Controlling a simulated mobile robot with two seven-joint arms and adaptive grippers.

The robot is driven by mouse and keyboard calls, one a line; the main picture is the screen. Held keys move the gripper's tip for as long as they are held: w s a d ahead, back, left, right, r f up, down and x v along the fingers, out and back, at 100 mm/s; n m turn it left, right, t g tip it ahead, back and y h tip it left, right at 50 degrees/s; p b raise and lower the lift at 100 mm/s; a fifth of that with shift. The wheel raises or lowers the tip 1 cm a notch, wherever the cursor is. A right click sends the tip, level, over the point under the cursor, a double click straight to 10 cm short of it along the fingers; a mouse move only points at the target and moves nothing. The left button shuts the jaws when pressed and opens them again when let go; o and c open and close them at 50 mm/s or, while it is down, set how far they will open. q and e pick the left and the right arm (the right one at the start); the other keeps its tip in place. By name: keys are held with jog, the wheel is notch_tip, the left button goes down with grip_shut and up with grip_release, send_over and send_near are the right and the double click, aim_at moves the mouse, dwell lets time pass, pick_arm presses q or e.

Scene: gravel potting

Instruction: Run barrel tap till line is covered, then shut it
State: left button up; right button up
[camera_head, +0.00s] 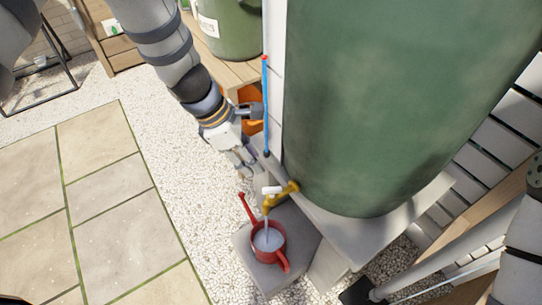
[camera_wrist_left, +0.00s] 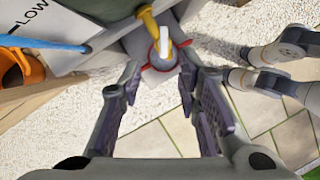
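The brass tap (camera_head: 282,196) with a white lever (camera_head: 271,190) comes out low on the green barrel (camera_head: 390,100). A pale stream runs from its spout into a red can (camera_head: 281,261), which stands upright below with pale water inside. I cannot make out a line in the can. My left gripper (camera_head: 247,157) is above and left of the tap, apart from it. In the left wrist view, its fingers (camera_wrist_left: 158,92) are spread and empty, with the tap (camera_wrist_left: 150,22), white lever (camera_wrist_left: 164,42) and red can (camera_wrist_left: 150,73) beyond them. My right gripper is not clearly in view.
The can stands on a grey block (camera_head: 250,262). A blue tube (camera_head: 265,110) with a red top rises beside the barrel, close to my left gripper. A white panel marked LOW (camera_wrist_left: 50,25) shows in the wrist view. Gravel (camera_head: 190,185) and paving (camera_head: 110,220) lie open to the left.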

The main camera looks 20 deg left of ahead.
pick_arm(q)
jog(key=b, duration=0.1)
send_near(272, 188)
notch_tip(272, 188, down, 2)
jog(key=x, duration=0.5)
jog(key=shift+d+f+b, duration=0.15)
jog(key=shift+d+b, duration=0.2)
jog(key=shift+w+d+f, duration=0.2)
jog(key=shift+d+f, duration=0.05)
jog(key=shift+f, duration=0.35)
pick_arm(e)
jog(key=s+f, duration=0.2)
jog(key=shift+s+a+g, duration=0.1)
jog(key=shift+s+g, duration=0.25)
jog(key=shift+g, duration=0.05)
pick_arm(q)
grip_shut()
